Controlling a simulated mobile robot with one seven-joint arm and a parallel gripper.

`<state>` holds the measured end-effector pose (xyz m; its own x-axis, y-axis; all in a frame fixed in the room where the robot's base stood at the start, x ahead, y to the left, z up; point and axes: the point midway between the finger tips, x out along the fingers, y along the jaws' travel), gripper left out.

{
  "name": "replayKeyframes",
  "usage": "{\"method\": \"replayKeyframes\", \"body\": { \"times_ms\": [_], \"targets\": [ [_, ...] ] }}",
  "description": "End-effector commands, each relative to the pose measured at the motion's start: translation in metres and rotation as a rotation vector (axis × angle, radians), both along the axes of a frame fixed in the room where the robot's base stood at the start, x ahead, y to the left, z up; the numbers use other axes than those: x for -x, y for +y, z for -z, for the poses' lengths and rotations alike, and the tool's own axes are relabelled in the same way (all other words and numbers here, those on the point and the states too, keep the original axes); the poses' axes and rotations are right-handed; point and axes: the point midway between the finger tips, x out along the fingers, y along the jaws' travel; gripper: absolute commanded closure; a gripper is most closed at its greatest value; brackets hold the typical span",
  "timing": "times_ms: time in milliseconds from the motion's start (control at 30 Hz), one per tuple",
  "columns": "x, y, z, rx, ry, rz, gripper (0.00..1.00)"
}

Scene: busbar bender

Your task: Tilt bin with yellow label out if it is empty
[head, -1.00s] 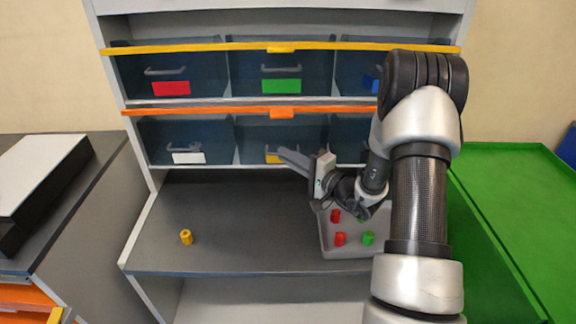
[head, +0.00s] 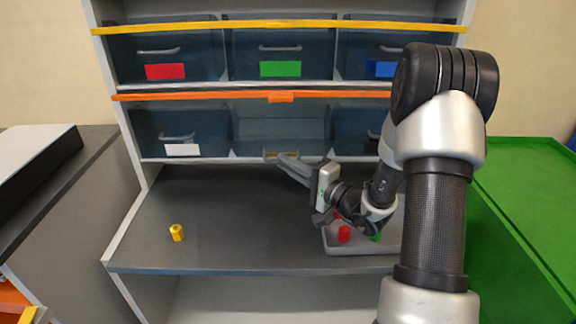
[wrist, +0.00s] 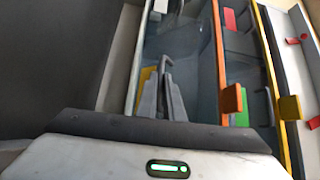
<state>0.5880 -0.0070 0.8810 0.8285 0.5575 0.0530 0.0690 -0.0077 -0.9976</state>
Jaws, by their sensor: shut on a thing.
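The bin with the yellow label (head: 281,124) is the middle bin of the lower row. Its front is tipped out, and the part of its inside that shows looks empty. Its yellow label (wrist: 145,78) shows beside my fingers in the wrist view. My gripper (head: 284,157) is shut on the bin's handle at the front, with the fingers (wrist: 166,88) reaching up to it in the wrist view. The handle itself is mostly hidden by the fingers.
The white-label bin (head: 178,130) is to the left; red (head: 165,58), green (head: 279,55) and blue-label bins (head: 360,55) are above. A grey tray (head: 345,248) with red and green pieces lies below my wrist. A yellow piece (head: 177,233) stands at left on the dark worktop (head: 245,225).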

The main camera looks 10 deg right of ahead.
Motion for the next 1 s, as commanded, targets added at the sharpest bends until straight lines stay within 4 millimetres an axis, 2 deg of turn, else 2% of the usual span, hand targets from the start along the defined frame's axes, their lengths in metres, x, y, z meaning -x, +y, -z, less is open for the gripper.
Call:
{"method": "replayKeyframes", "body": {
  "times_ms": [33,367,400,500,1000],
  "targets": [
    [0.0013,-0.0017,0.0107,0.003,0.024,0.007,1.00],
    [0.0027,-0.0016,0.0135,0.001,0.031,0.006,1.00],
    [0.0028,-0.0015,0.0136,0.001,0.031,0.006,0.89],
    [0.0027,-0.0014,0.0130,0.003,0.029,0.005,0.74],
    [0.0021,-0.0013,0.0073,0.003,0.017,0.003,0.74]
  ]
}}
